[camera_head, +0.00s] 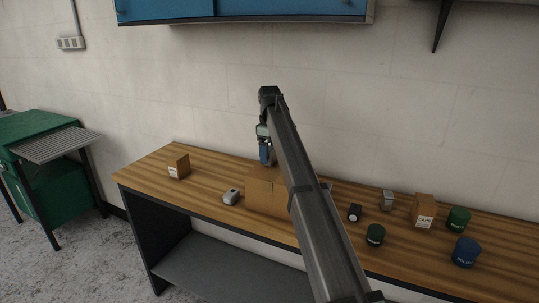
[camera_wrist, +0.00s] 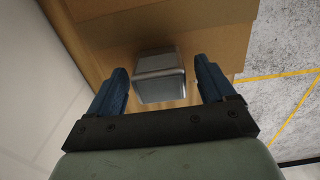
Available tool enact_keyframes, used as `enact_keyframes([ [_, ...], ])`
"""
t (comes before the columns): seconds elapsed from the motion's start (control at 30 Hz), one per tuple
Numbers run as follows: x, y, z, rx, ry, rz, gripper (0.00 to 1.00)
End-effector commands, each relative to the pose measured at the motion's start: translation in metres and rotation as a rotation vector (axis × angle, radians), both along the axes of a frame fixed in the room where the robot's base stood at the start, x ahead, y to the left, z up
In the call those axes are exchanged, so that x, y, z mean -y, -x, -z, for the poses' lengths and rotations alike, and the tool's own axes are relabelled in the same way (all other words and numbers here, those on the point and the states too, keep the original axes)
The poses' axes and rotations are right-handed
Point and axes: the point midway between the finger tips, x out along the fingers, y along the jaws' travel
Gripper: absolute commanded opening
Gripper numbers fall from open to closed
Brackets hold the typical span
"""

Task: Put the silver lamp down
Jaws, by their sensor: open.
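My gripper (camera_head: 266,158) points down over the cardboard box (camera_head: 262,196) on the wooden bench. In the wrist view, its two blue fingers (camera_wrist: 160,66) stand apart, one on each side of a silver block-like thing (camera_wrist: 160,80), which looks like the silver lamp. Narrow gaps show between it and the fingers. Brown cardboard (camera_wrist: 110,30) lies around and beneath it; I cannot tell exactly what it rests on. In the head view, this silver thing is hidden by my gripper or the box.
A small grey-white item (camera_head: 231,197) and a small carton (camera_head: 179,167) stand left of the box. A black item (camera_head: 354,212), a grey block (camera_head: 387,200), a labelled carton (camera_head: 423,211), green tins (camera_head: 458,218) and a blue tin (camera_head: 466,252) stand right.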

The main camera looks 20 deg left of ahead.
Motion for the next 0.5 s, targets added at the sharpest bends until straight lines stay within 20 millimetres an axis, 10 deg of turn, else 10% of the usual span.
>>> enact_keyframes([
  [0.5, -0.001, -0.001, -0.091, 0.001, -0.001, 0.000, 0.83],
])
